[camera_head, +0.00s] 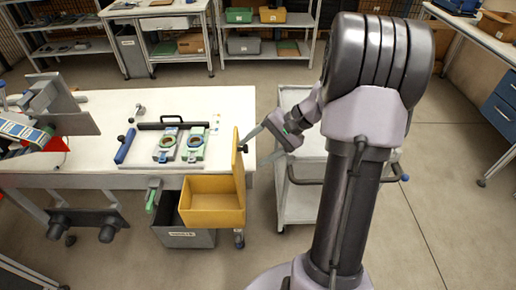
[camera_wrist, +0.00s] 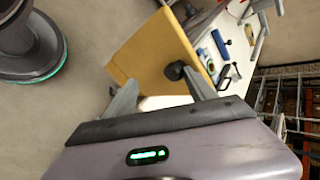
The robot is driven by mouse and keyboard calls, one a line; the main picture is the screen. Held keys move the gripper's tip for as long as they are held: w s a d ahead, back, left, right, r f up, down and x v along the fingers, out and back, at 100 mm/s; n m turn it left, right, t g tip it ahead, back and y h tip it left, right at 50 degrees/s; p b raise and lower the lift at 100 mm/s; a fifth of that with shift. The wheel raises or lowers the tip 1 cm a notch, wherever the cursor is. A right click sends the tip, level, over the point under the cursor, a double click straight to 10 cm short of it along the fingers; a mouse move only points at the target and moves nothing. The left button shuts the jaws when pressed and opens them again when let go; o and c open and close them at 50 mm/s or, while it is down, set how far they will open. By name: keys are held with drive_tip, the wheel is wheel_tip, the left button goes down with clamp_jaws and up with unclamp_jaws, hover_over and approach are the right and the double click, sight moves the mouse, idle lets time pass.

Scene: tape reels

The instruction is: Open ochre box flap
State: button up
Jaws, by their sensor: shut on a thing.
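The ochre box (camera_head: 212,215) hangs at the front right of the white table, and its open inside shows in the head view. Its ochre flap (camera_head: 238,158) stands about upright along the box's right side. The flap fills the upper middle of the wrist view (camera_wrist: 152,52), with a dark round knob (camera_wrist: 174,71) near its edge. My gripper (camera_head: 255,149) is at the flap's right, its fingers spread to either side of the flap in the wrist view (camera_wrist: 157,78). It is shut on the flap; the exact contact is hard to see.
The white table (camera_head: 95,105) bears a blue cylinder (camera_head: 125,146) and green-ringed fixtures (camera_head: 193,146). A grey bin (camera_head: 180,237) is below the box. A pale cart (camera_head: 298,203) stands close on the right. Open floor (camera_head: 440,170) lies further right.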

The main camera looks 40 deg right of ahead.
drive_tip(key=p+v, duration=0.7)
drive_tip(key=v, duration=1)
drive_tip(key=shift+s+d+r, duration=0.1)
drive_tip(key=shift+r, duration=0.05)
